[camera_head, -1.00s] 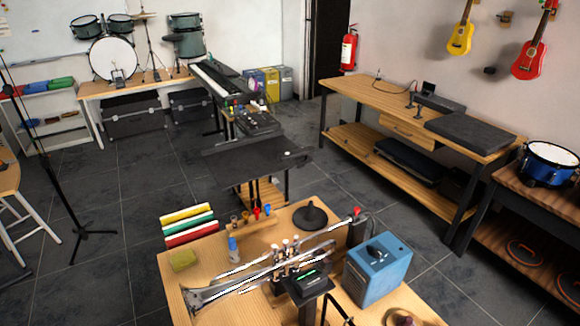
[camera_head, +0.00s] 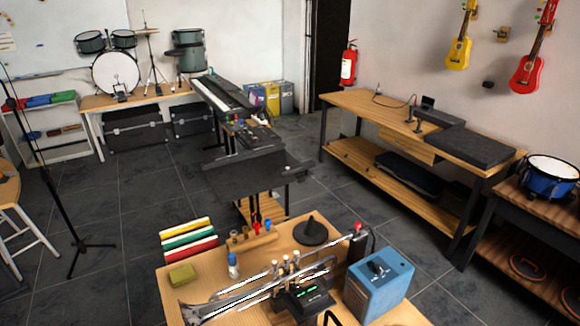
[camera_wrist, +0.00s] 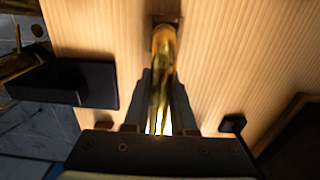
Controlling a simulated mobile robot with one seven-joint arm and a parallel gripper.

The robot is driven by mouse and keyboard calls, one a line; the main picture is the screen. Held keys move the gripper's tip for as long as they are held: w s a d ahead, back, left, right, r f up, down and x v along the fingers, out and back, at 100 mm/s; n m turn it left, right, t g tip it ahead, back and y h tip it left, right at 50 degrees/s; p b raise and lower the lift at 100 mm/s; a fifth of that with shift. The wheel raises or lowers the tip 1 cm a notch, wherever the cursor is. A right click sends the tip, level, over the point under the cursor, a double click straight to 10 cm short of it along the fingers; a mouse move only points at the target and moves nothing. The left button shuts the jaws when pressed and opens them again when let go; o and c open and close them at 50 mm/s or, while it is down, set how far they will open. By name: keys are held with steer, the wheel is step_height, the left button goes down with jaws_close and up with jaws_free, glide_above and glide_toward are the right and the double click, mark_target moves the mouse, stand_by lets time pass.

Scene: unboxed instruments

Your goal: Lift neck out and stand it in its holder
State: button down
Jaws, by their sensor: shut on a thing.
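A shiny gold tube, which looks like the neck (camera_wrist: 163,45), lies between the two dark fingers of my gripper (camera_wrist: 161,78) in the wrist view. My gripper is shut on it. The tube's far end overlaps a small dark brown block (camera_wrist: 167,19) at the top of that view; I cannot tell whether the two touch or whether this block is the holder. In the head view neither my gripper nor the neck can be made out.
A wooden table top (camera_wrist: 215,55) lies below, with a black block (camera_wrist: 80,84) left and a dark-edged object (camera_wrist: 292,135) lower right. In the head view, a silver trumpet (camera_head: 225,298), tuner (camera_head: 303,299), blue box (camera_head: 380,287) and dark cone (camera_head: 311,230) crowd the table.

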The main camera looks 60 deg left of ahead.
steer(key=shift+f+b, duration=0.4)
steer(key=shift+f, duration=0.15)
stand_by(0.6)
stand_by(0.4)
steer(key=c, duration=0.7)
jaws_free()
steer(key=shift+o, duration=0.2)
step_height(320, 180, up, 13)
